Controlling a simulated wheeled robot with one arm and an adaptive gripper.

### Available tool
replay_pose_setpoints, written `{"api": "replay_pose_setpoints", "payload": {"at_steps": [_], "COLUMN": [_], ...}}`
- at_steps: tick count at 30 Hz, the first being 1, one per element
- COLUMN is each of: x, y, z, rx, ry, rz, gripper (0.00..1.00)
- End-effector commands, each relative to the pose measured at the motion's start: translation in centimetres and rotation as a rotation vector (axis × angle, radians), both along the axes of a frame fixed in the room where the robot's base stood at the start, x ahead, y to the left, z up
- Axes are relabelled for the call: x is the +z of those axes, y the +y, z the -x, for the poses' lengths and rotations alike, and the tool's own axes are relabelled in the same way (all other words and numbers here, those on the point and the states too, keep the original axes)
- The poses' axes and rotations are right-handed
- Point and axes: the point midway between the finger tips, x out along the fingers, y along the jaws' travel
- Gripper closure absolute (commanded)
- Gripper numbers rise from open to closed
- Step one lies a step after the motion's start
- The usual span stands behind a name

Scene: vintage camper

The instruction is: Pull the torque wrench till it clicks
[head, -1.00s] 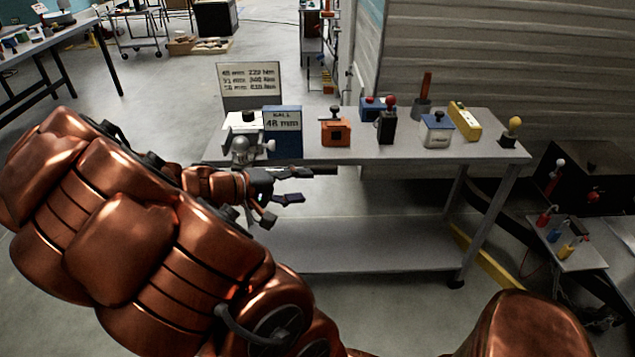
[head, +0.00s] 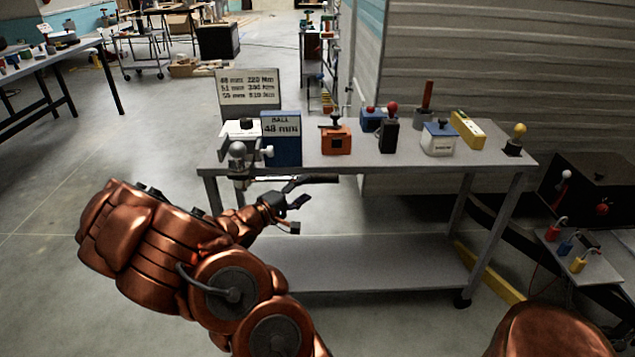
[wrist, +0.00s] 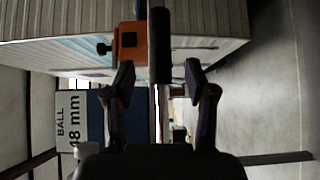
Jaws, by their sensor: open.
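The torque wrench (head: 318,179) lies level along the front edge of the bench, with a black grip and a thin metal shaft. Its left end is at the ball-and-clamp fixture (head: 238,155). My gripper (head: 301,214) is open and empty, just below the wrench in the head view. In the wrist view the wrench's black grip (wrist: 161,45) and shiny shaft run up between the spread fingers of my gripper (wrist: 158,68), with a gap on both sides. I cannot tell how far the wrench is from the fingers in depth.
A blue box marked "BALL 48 mm" (head: 281,138) stands beside the fixture, before a sign with torque values (head: 249,90). An orange box (head: 336,139) and several other items stand along the bench (head: 376,160).

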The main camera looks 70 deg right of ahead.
Motion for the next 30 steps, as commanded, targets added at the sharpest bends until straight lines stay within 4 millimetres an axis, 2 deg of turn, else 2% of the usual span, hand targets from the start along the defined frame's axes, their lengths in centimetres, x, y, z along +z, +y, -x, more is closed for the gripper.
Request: {"api": "replay_pose_setpoints", "payload": {"at_steps": [9, 15, 29, 30], "x": [0.0, 0.0, 0.0, 0.0], "y": [-3.6, -5.1, -5.7, -5.7], "z": [1.5, 2.0, 2.2, 2.2], "rx": [-0.003, -0.002, -0.001, -0.001], "ry": [-0.003, -0.002, -0.001, 0.000], "rz": [0.000, 0.000, -0.001, -0.001], "gripper": [0.45, 0.45, 0.45, 0.49]}}
